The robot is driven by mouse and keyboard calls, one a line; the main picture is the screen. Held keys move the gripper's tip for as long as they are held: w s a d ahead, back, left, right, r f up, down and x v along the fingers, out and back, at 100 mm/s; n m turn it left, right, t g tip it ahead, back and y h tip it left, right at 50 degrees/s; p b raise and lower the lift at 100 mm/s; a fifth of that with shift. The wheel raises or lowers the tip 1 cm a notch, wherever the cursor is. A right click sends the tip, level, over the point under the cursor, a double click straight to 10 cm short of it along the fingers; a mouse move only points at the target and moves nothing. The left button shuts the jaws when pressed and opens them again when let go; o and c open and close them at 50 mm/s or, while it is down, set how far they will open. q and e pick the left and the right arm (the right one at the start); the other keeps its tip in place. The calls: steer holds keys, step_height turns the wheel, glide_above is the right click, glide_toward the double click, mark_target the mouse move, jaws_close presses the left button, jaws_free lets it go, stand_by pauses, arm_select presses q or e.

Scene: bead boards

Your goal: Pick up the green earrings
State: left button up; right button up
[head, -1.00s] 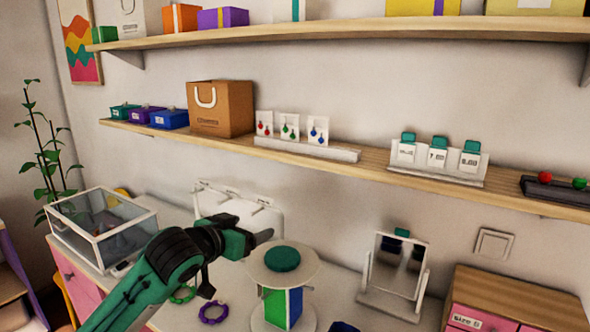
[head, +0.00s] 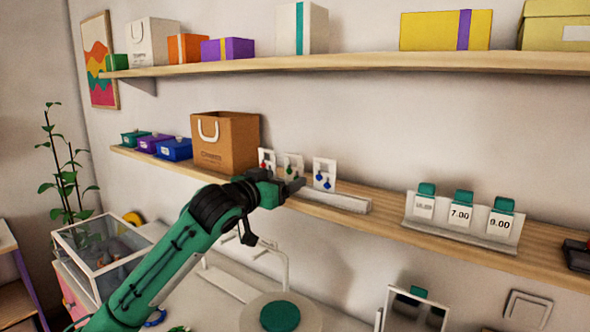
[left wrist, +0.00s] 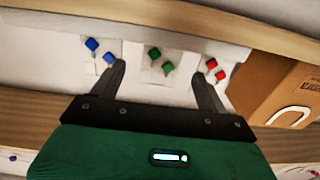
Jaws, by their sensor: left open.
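The green earrings (head: 289,172) hang on a white card in the middle of the lower wall shelf, partly hidden by my left gripper (head: 297,184). In the left wrist view the two green earrings (left wrist: 160,60) show in the middle, between the tips of the open left gripper (left wrist: 158,72). The gripper is empty and in front of the card; I cannot tell how far apart they are. My right gripper is not in view.
Red earrings (left wrist: 217,70) and blue earrings (left wrist: 100,50) hang close on either side, near the fingers. A brown paper bag (head: 225,142) stands left of the cards. A white stand with price tags (head: 462,230) is to the right. The upper shelf (head: 350,62) runs above.

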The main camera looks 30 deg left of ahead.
mark_target(292, 173)
arm_select(q)
steer(key=shift+w+r+p, duration=0.3)
steer(key=shift+w+p, duration=0.05)
steer(key=shift+p, duration=0.15)
steer(key=w+p, duration=0.2)
steer(key=w, duration=0.2)
steer(key=shift+w+d, duration=0.1)
steer(key=shift+d, duration=0.1)
steer(key=shift+w, duration=0.1)
steer(key=shift+f, duration=0.1)
steer(key=c, duration=1.3)
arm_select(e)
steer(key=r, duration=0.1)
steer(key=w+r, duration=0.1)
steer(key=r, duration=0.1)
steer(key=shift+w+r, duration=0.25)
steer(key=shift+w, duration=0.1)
